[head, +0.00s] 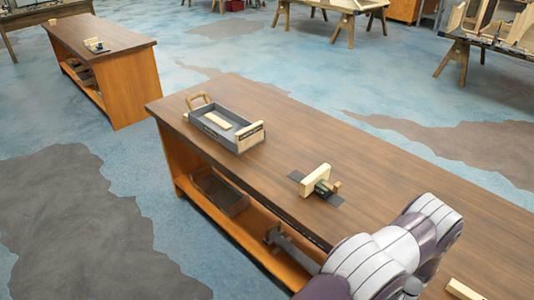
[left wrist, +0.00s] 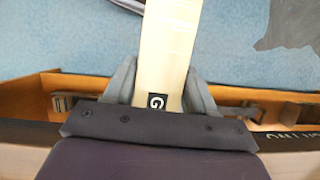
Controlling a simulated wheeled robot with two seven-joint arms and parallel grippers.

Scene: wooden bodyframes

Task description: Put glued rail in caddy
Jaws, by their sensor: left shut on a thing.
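The glued rail (left wrist: 168,45) is a pale wooden strip with a black "G" label near its lower end. It fills the upper middle of the left wrist view. My left gripper (left wrist: 160,92) is shut on it, one grey finger on each side, near the label. The caddy (head: 236,142) is a grey open tray with wooden ends, on the far part of the bench in the head view. A light wooden strip (head: 217,120) lies in it. A white and purple arm of mine fills the lower right of the head view, where I cannot make out the held rail. My right gripper is not visible.
A pale block with a green and dark tool (head: 322,187) stands on a dark mat on the bench (head: 260,95), between caddy and arm. Another pale wooden piece (head: 464,289) lies at the lower right. A dark tray (head: 220,194) sits on the shelf below. The bench's right part looks clear.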

